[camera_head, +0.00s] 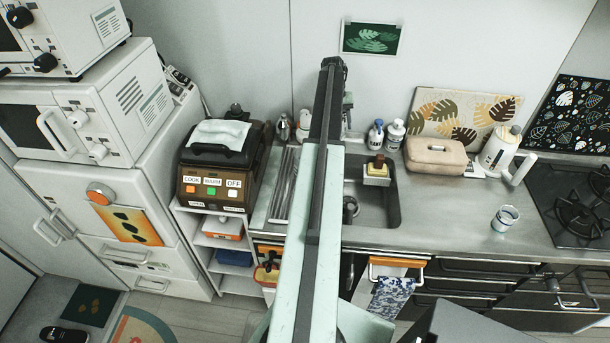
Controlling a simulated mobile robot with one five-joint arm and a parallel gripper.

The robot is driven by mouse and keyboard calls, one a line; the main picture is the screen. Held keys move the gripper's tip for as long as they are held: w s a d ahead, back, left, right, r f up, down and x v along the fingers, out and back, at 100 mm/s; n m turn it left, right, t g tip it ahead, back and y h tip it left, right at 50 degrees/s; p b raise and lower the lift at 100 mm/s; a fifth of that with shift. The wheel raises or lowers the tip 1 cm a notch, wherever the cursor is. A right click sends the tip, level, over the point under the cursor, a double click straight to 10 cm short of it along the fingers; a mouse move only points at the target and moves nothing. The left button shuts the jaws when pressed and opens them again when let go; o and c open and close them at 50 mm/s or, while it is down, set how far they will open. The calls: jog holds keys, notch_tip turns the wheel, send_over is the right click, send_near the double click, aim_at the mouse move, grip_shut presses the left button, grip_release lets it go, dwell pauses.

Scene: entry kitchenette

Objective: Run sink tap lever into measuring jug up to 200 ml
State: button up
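My arm reaches up the middle of the view and across the left part of the sink (393,212). My gripper (334,66) is at its far end, small and dark, near the back wall; its fingers are not clear. Part of a grey fitting that looks like the tap (347,108) shows just right of my arm, behind the sink. Its lever is not clear, and no running water shows. A dark, round metallic thing (350,208) is in the sink beside my arm, partly hidden; I cannot tell if it is the measuring jug. No other clear measuring jug shows.
A brown cooker (215,170) is left. The counter right of the sink is mostly clear.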

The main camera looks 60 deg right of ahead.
jog(key=shift+a, duration=0.15)
jog(key=s+a, duration=0.2)
jog(key=a, duration=0.4)
jog(key=shift+s+a, duration=0.15)
jog(key=shift+a, duration=0.05)
dwell(0.5)
jog(key=shift+r, duration=0.1)
notch_tip(320, 180, up, 8)
jog(key=w+p, duration=0.1)
jog(key=p, duration=0.6)
jog(key=shift+w+a+f+p, duration=0.2)
jog(key=shift+a+f+p, duration=0.05)
jog(key=shift+a+p, duration=0.1)
jog(key=shift+r, duration=0.1)
